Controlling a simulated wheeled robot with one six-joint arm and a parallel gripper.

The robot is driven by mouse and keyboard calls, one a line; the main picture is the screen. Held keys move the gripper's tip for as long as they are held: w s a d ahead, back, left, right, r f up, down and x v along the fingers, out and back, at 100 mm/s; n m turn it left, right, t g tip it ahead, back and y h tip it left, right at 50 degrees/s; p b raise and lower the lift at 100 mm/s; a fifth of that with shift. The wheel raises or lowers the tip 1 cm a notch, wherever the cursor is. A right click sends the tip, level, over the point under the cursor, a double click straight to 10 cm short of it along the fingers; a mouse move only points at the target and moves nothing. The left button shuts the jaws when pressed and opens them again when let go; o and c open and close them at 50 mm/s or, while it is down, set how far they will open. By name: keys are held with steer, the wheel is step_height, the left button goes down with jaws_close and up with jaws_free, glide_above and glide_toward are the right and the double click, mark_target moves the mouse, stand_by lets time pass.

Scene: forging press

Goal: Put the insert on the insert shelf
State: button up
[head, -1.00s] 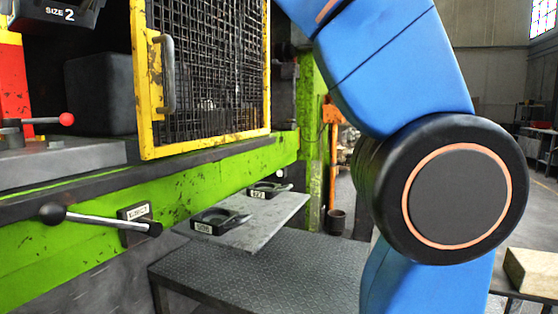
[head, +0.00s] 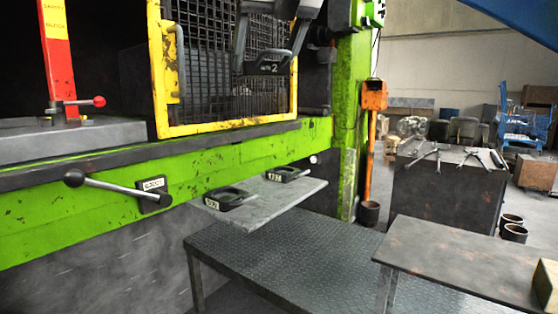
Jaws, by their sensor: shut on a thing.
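My gripper (head: 270,48) is at the top of the head view, shut on a dark insert (head: 268,68) with a "2" on its label. Its two dark fingers stand on either side of the insert, in front of the yellow-framed mesh guard. The insert shelf (head: 277,207) is a grey plate on the green press front, below and apart from the held insert.
The mesh guard (head: 222,90) and a lever with a black knob (head: 122,188) are on the press. A dark metal platform (head: 290,255) lies below the shelf. A bench (head: 470,262) and a tool cabinet (head: 447,195) stand at the right.

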steer(key=w+d+f+m+h, duration=0.15)
steer(key=d+f, duration=0.25)
steer(key=f, duration=0.4)
steer(key=w+d+f, duration=0.3)
steer(key=d+f, duration=0.1)
steer(key=f, duration=0.4)
steer(key=w+d+f+m+h, duration=0.1)
steer(key=w+d+f, duration=0.1)
steer(key=d+f, duration=0.45)
glide_above(258, 191)
steer(key=f, duration=0.1)
steer(key=shift+s+d+f+y, duration=0.1)
steer(key=shift+d+f+y, duration=0.05)
steer(key=shift+f, duration=0.4)
steer(key=shift+s+d+f+y, duration=0.1)
steer(key=shift+f, duration=2.5)
steer(key=shift+w+a+f, duration=0.15)
steer(key=shift+a+f, duration=0.05)
steer(key=shift+f, duration=0.3)
steer(key=shift+f, duration=0.1)
steer(key=o, duration=2.1)
steer(key=shift+f, duration=0.15)
